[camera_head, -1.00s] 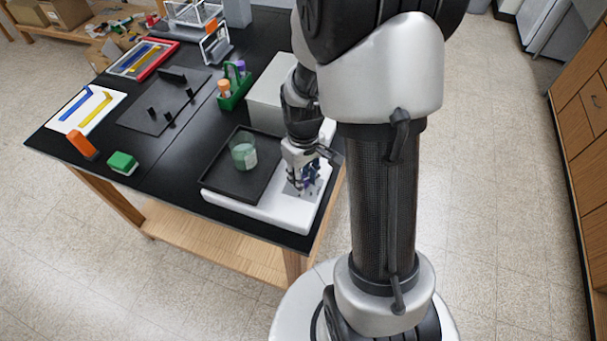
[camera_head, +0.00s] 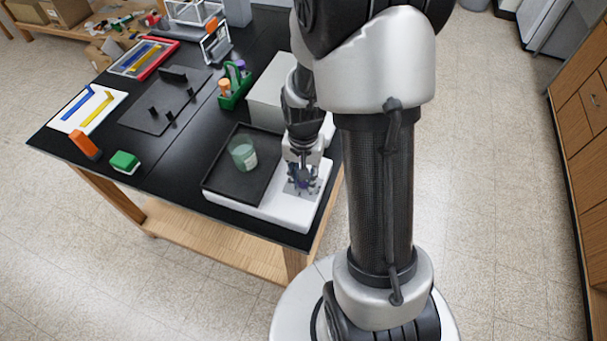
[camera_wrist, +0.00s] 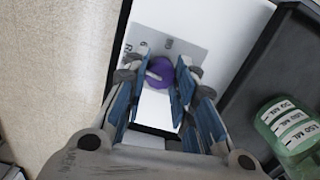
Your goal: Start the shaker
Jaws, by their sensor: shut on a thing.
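The shaker (camera_head: 262,205) is a white base with a black tray (camera_head: 222,180) on its left part. A purple knob (camera_wrist: 160,72) with a pale pointer line sits on a grey, marked panel (camera_wrist: 185,50) at the shaker's right end. My gripper (camera_wrist: 158,92) is over the panel, its blue-padded fingers on both sides of the knob and shut on it. In the head view my gripper (camera_head: 304,184) hides most of the knob.
A grey-white box (camera_head: 268,100) stands just behind the shaker. A green rack (camera_head: 236,88) with bottles, a green block (camera_head: 124,161) and an orange block (camera_head: 84,145) are to the left. The table's front right edge is close to the shaker.

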